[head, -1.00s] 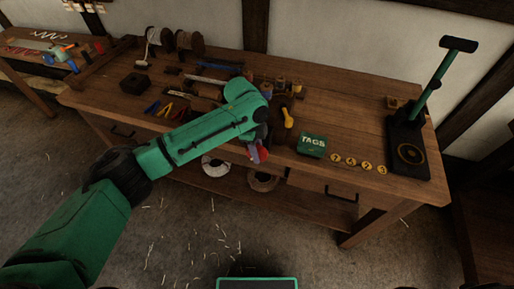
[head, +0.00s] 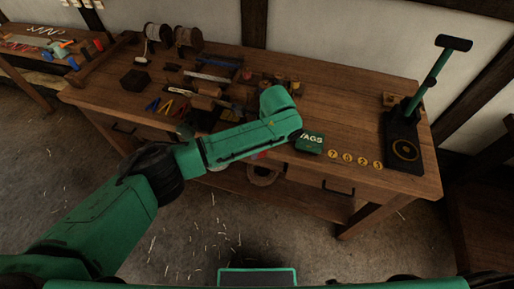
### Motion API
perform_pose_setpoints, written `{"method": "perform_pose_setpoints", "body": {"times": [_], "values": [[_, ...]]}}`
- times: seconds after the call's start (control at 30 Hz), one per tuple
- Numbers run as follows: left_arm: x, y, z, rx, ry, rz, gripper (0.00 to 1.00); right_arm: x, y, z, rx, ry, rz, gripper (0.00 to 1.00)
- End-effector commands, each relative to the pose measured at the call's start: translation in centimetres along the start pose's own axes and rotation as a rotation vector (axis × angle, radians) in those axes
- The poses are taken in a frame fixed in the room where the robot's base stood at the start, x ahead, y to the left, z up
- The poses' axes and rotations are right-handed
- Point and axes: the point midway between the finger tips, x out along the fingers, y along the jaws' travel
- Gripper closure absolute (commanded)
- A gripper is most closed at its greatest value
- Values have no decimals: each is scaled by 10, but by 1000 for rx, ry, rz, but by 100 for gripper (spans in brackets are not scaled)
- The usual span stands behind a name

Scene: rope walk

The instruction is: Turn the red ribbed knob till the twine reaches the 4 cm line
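My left arm (head: 235,143) reaches in from the left over the front edge of the bench, and its wrist end hides what lies beneath. My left gripper is hidden behind this arm, so I cannot see its fingers or whether they touch anything. A small red patch (head: 257,155), probably the red ribbed knob, peeks out below the arm at the bench's front edge. I cannot make out the twine or the 4 cm line. My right gripper is not in view.
A green TAGS box (head: 309,142) and several yellow numbered discs (head: 347,159) lie right of the arm. A black lever press (head: 404,145) stands at the right end. Spools (head: 188,37) and tools lie on the bench (head: 345,100). The bench's right middle is clear.

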Motion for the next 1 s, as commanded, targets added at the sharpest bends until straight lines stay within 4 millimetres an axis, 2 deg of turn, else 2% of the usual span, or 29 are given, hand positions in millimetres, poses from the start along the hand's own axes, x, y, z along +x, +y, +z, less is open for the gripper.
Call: {"method": "perform_pose_setpoints", "body": {"times": [0.13,0.17,0.2,0.23,0.53,0.67,0.77,0.93,1.0], "values": [[-2,-2,0,0,1,-5,100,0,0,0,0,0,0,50],[-2,-2,0,0,1,-5,66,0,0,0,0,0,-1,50],[-2,-2,0,0,1,-5,51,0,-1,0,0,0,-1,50],[-2,-2,0,0,1,-5,40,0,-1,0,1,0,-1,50],[-1,-1,0,0,2,-2,40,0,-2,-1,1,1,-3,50],[-12,-1,-1,1,4,-4,40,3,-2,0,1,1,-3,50],[-33,-1,-1,3,5,-6,40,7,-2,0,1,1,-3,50],[-84,-1,-2,2,4,-8,40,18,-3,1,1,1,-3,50],[-108,-2,0,2,1,-9,40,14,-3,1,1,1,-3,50]]}}
